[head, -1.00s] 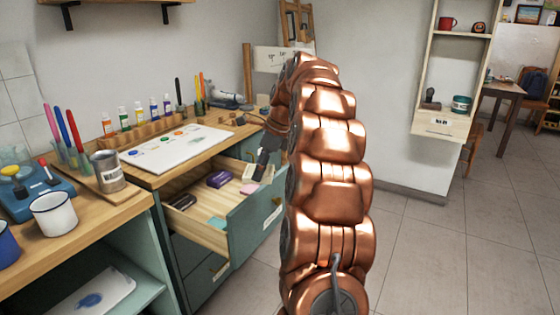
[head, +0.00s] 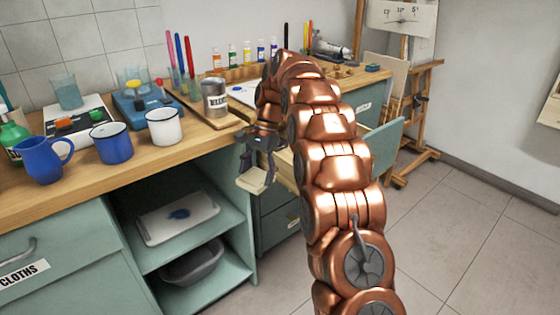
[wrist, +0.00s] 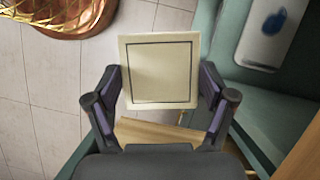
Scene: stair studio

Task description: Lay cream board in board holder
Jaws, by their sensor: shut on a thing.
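The cream board (head: 254,181) is a small square plate held by my gripper (head: 262,142) in front of the counter, near the open drawer. In the wrist view the board (wrist: 160,68) shows a thin dark square outline on its face, and its near edge sits between the two fingers (wrist: 160,100). My gripper is shut on it. I cannot make out which thing is the board holder.
The wooden counter (head: 120,180) carries blue and white mugs, a blue jug (head: 44,160) and a tin (head: 215,98). Below it, open shelves hold a white tray (head: 160,226) and a grey basin (head: 192,262). Open floor lies right, with an easel (head: 415,110) behind.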

